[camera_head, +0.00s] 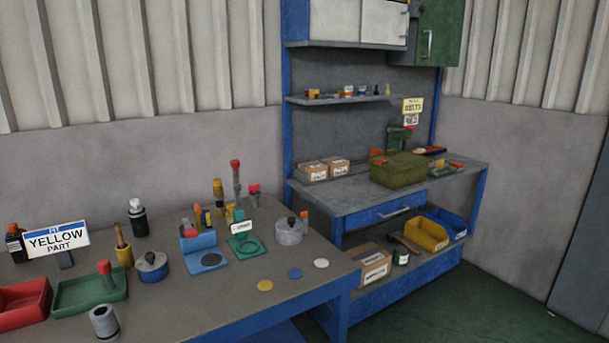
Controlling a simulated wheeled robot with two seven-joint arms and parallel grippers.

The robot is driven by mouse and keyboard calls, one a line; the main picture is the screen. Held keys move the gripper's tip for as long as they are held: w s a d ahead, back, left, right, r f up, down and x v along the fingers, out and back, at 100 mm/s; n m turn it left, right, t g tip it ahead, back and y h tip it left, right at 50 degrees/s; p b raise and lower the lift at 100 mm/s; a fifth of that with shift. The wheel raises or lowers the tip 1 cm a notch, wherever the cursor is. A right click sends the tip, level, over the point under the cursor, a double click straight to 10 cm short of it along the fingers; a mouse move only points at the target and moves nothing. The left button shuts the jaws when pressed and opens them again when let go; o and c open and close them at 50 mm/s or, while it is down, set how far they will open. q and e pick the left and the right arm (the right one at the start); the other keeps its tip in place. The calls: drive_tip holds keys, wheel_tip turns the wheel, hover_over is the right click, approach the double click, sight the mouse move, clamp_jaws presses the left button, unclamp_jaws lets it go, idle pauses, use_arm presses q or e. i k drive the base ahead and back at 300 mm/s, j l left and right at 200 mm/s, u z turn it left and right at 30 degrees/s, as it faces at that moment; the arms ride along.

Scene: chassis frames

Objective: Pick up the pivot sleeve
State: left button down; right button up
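A short grey hollow cylinder (104,321), which looks like the pivot sleeve, stands upright near the front left edge of the grey-brown workbench (210,305). Its dark round opening faces up. No label on it is readable, so I cannot be sure of its name. Neither of my grippers shows in the head view.
A red tray (20,303) and a green tray (78,296) lie close behind the cylinder. A blue-framed shelf bench (350,200) stands behind.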

sight(103, 317)
drive_tip(key=u, duration=1.35)
